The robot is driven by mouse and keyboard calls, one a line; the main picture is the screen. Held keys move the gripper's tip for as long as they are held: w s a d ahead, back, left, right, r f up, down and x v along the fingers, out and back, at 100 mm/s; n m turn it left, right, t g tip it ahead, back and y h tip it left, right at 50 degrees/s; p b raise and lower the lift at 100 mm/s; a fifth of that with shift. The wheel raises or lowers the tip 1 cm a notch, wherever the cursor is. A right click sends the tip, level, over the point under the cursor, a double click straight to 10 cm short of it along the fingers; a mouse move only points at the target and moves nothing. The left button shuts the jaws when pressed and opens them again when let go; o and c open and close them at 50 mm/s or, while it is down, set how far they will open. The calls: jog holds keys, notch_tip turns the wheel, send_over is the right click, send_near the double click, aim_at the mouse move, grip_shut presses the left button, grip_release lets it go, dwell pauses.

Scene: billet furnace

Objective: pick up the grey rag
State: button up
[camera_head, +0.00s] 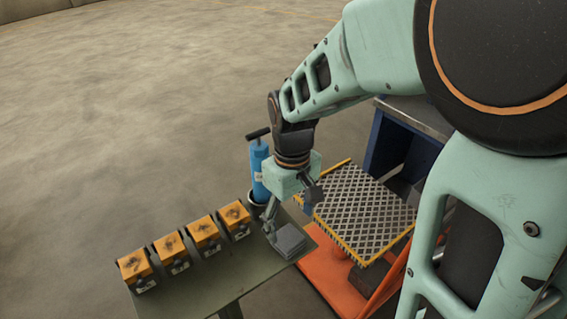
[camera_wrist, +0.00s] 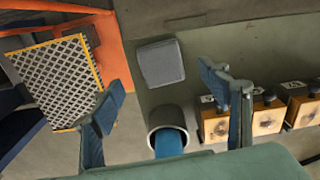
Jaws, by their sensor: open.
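The grey rag (camera_head: 290,240) is a small folded square lying flat on the green-grey table (camera_head: 205,290), near its right end. In the wrist view the rag (camera_wrist: 161,63) lies beyond the fingertips, roughly centred between them. My gripper (camera_head: 291,208) is open and empty, above the table by the rag. In the wrist view my gripper (camera_wrist: 163,88) has its two blue-padded fingers spread wide, with the rag clear of both. In the head view one finger overlaps the rag's left edge; I cannot tell the exact height gap.
A blue cylinder with a black handle (camera_head: 259,170) stands in a round grey holder (camera_wrist: 167,112) close by the rag. Several orange blocks (camera_head: 203,229) line the table's left. A yellow-edged grated platform (camera_head: 355,210) on an orange frame (camera_head: 325,275) stands right.

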aim_at(288, 237)
jog(key=shift+w+a+f+p, duration=0.1)
jog(key=shift+f+p, duration=0.1)
jog(key=shift+f, duration=1.5)
jog(key=shift+w+a+f+p, duration=0.1)
jog(key=shift+f+p, duration=0.1)
jog(key=shift+f, duration=1.5)
jog(key=shift+c, duration=0.3)
jog(key=c, duration=1.2)
